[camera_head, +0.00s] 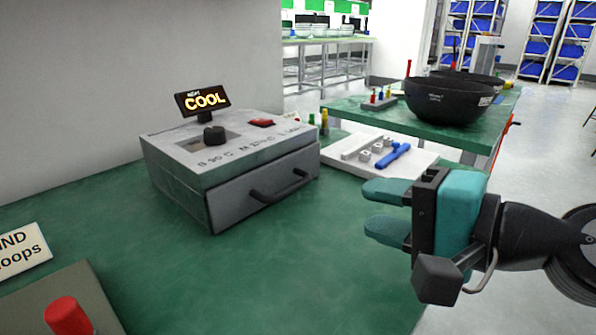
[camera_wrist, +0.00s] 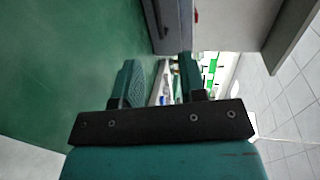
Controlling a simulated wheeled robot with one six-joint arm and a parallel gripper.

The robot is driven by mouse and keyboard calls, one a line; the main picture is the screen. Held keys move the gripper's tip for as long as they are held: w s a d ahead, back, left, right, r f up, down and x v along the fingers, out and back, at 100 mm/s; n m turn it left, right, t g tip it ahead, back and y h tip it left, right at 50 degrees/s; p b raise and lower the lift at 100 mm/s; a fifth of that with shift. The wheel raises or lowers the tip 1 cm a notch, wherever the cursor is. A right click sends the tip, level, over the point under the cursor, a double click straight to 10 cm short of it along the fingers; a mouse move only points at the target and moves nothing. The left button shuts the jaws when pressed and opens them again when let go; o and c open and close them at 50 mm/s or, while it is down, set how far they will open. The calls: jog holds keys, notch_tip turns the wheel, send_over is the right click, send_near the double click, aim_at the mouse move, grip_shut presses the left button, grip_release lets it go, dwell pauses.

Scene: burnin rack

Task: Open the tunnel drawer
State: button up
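The tunnel is a grey metal box (camera_head: 185,165) on the green bench, with a small sign reading COOL (camera_head: 207,99), a black knob and a red button on top. Its drawer (camera_head: 235,195) is the front panel with a black bar handle (camera_head: 279,187); it looks closed, flush with the box. My gripper (camera_head: 385,210) is to the right of the drawer, in the air and apart from the handle, its teal fingers spread with nothing between them. In the wrist view the fingers (camera_wrist: 160,80) are also apart, and part of the grey box (camera_wrist: 160,25) shows at the top.
A white tray (camera_head: 340,160) with small blocks and a blue tool lies behind my gripper. A second green table (camera_head: 350,112) holds black bowls (camera_head: 447,100). A red knob (camera_head: 68,313) and a sign (camera_head: 22,250) are at the front left. The bench before the drawer is clear.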

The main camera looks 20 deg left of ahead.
aim_at(293, 190)
jog(key=a+p, duration=0.1)
jog(key=p, duration=0.3)
jog(key=shift+w+r, duration=0.1)
jog(key=shift+w, duration=0.1)
jog(key=p+x, duration=0.6)
jog(key=x, duration=0.4)
jog(key=shift+w+a+f, duration=0.25)
jog(key=shift+a+f, duration=0.05)
jog(key=shift+w+a+f, duration=0.2)
jog(key=shift+a+f, duration=0.15)
jog(key=shift+a, duration=0.15)
grip_shut()
